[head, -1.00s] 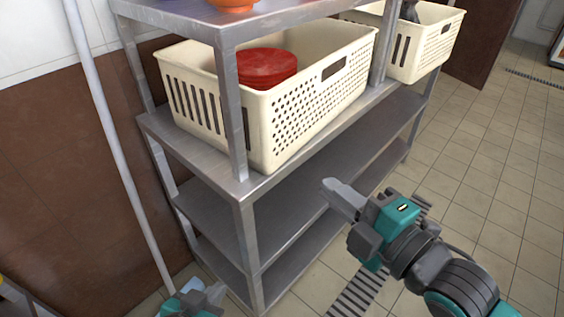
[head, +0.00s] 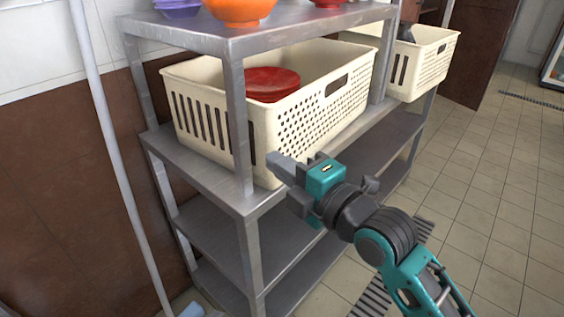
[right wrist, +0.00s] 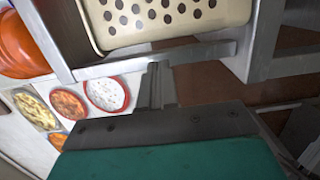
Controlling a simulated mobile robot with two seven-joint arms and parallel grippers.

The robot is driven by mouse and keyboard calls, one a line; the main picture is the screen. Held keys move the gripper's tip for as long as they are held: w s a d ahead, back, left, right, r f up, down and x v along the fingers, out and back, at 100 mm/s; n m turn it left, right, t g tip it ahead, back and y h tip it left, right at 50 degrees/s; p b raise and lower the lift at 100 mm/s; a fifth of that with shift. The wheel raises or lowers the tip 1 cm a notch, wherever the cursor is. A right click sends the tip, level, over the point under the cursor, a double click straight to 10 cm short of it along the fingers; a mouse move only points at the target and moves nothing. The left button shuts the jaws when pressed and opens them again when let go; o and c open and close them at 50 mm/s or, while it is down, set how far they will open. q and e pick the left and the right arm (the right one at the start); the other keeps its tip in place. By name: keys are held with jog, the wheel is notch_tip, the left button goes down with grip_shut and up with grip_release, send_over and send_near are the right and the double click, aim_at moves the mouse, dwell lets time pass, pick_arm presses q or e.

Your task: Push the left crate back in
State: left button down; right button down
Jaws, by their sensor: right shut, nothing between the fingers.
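The left crate (head: 310,115) is a cream plastic crate with slotted and dotted walls. It stands on the metal rack's (head: 245,205) middle shelf, its long dotted side near the shelf's front edge, and holds a red round thing (head: 272,84). My right gripper (head: 275,166) is shut and empty, in front of the crate's lower near corner in the head view. In the right wrist view its fingers (right wrist: 156,85) point at the shelf edge, with the crate's dotted wall (right wrist: 165,18) beyond; contact does not show.
A second cream crate (head: 425,65) stands farther right on the rack. An orange bowl (head: 238,10) and purple containers (head: 177,7) are on the top shelf. The lower shelves look empty. The tiled floor (head: 490,180) at right is clear.

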aim_at(279, 145)
jog(key=shift+w, duration=0.75)
jog(key=shift+w, duration=0.1)
jog(key=shift+w, duration=0.35)
jog(key=shift+w+b, duration=0.45)
jog(key=shift+w, duration=1)
